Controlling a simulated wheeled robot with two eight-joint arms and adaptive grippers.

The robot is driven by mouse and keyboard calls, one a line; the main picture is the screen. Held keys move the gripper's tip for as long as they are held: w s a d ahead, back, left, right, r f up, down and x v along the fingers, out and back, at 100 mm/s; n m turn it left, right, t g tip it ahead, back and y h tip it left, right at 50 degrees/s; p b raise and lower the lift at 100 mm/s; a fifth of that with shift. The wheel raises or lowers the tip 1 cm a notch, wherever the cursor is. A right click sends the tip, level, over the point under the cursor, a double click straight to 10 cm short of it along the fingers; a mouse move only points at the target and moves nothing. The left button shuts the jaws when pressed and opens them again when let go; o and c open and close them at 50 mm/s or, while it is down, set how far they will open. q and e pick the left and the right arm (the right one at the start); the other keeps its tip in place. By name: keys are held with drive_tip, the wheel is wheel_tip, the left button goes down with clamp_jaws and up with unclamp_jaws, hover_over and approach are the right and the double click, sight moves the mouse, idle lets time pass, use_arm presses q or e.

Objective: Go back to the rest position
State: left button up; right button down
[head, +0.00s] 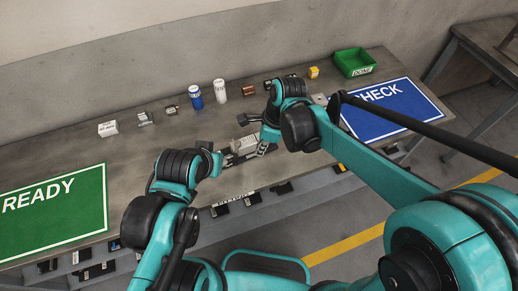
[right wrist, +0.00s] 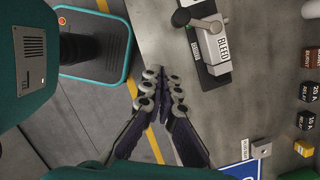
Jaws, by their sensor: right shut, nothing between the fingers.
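My right gripper (head: 264,151) is over the front middle of the table in the head view. It also shows in the right wrist view (right wrist: 162,80), with its fingertips together and nothing held. It is beside a grey valve block marked BLEED (right wrist: 211,46) on a black base, apart from it in that view. The block also shows in the head view (head: 243,143), between my two arms. My left arm reaches in from the bottom left, and its wrist is left of the block. The left gripper's fingers are too small and hidden to read.
A green READY mat (head: 60,222) lies at the left and a blue CHECK mat (head: 395,108) at the right. A green bin (head: 354,62) stands at the back right. Several small parts, a blue can (head: 195,97) and a white bottle (head: 219,91) line the back.

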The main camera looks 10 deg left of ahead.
idle(0.4)
drive_tip(key=s+d+r+n+t+h, duration=0.1)
drive_tip(key=s+d+n+t, duration=0.1)
drive_tip(key=d+n, duration=0.4)
drive_tip(key=s+d+r+n+t+h+b, duration=0.1)
drive_tip(key=d+n, duration=0.4)
drive_tip(key=d, duration=0.5)
drive_tip(key=s+d+r+n+t, duration=0.1)
drive_tip(key=s+d+n+t, duration=0.3)
drive_tip(key=d, duration=0.5)
drive_tip(key=n, duration=0.2)
drive_tip(key=shift+s+n+h, duration=0.3)
drive_tip(key=shift+s+h, duration=0.1)
